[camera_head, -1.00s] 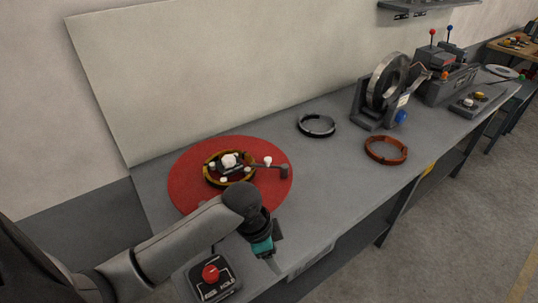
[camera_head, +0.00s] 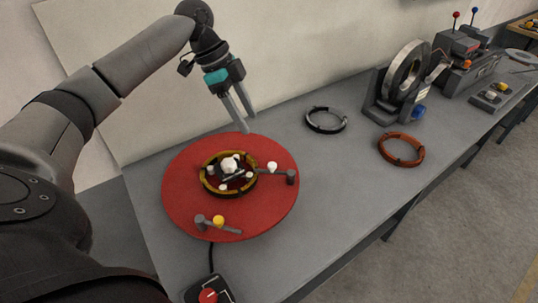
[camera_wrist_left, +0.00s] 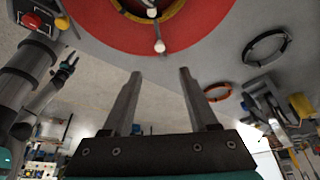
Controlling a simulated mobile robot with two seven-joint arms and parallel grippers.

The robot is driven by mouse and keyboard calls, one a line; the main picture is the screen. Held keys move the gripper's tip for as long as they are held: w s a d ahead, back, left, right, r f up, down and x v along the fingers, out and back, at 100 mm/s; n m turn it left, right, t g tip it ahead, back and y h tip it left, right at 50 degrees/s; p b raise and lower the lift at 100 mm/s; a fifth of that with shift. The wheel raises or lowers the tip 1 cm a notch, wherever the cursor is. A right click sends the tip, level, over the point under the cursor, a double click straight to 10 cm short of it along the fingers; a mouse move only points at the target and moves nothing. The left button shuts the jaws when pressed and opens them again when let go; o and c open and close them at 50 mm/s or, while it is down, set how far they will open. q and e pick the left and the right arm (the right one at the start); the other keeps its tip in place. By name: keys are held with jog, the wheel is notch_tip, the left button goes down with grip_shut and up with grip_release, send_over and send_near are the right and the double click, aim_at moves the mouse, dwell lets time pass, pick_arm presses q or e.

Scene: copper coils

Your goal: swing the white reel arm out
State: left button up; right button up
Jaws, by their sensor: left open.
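The red turntable disc (camera_head: 180,190) lies on the bench with a yellow-and-black ring coil (camera_head: 206,184) around its centre. The white reel arm (camera_head: 272,168) is a dark bar with a white knob, pointing right from the hub to a dark end block. It also shows in the left wrist view (camera_wrist_left: 159,46). A second arm with a yellow knob (camera_head: 218,221) lies at the disc's front. My left gripper (camera_head: 248,122) is open and empty above the disc's back edge, apart from the reel arm; its fingers also show in the wrist view (camera_wrist_left: 160,74). My right gripper (camera_wrist_left: 67,68) appears small there.
A red button box (camera_head: 208,295) is at the front. A black-and-silver ring (camera_head: 326,120) and a copper ring (camera_head: 401,149) lie to the right. A coil stand (camera_head: 402,80) and a machine (camera_head: 465,60) are farther off. A pale panel (camera_head: 100,60) stands behind. Bench between disc and rings is clear.

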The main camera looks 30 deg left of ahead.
aim_at(272, 164)
pick_arm(q)
jog(key=x, duration=1.4)
jog(key=shift+b, duration=0.3)
jog(key=shift+r, duration=0.1)
grip_shut()
dwell(0.5)
